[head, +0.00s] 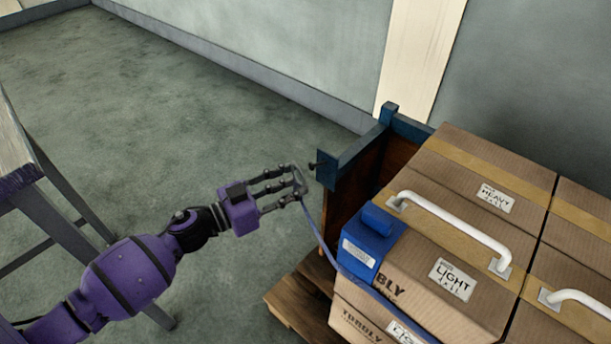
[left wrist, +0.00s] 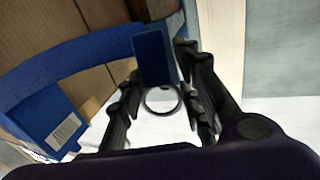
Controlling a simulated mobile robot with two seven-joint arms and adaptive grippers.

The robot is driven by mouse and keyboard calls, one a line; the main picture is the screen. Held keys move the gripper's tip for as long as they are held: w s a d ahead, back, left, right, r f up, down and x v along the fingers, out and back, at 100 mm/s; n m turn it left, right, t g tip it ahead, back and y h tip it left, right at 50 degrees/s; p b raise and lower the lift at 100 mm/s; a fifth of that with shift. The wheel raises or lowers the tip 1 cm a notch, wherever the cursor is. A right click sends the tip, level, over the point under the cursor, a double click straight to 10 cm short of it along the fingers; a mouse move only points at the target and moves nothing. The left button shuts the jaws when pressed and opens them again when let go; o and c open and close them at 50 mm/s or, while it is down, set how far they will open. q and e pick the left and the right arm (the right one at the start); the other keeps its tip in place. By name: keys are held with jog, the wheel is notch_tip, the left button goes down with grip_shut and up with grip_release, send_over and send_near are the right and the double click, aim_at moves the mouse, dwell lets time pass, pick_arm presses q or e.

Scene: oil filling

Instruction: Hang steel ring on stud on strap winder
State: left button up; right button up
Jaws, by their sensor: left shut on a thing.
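A blue strap (head: 318,232) runs from the fingers down to the blue labelled block (head: 372,241) on the box corner. A small dark stud (head: 312,166) sticks out from the end of a blue rail (head: 345,154), just right of my fingertips. The ring appears apart from the stud, though the exact gap is unclear. I cannot tell which blue part is the strap winder. My right gripper is not in view.
Cardboard boxes (head: 470,216) with white handles (head: 455,228) stand on a wooden pallet (head: 295,309) at the right. A grey trestle table (head: 18,160) stands at the left. The floor between is clear, and a wall runs behind.

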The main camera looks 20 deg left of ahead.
pick_arm(q)
jog(key=r+p+v, duration=0.1)
jog(key=p+v, duration=0.3)
jog(key=v, duration=0.9)
jog(key=shift+r, duration=0.4)
jog(key=shift+s+a, duration=0.15)
jog(key=shift+s, duration=0.05)
jog(key=p+v, duration=0.1)
jog(key=v, duration=0.5)
jog(key=shift+a, duration=0.6)
dwell(0.7)
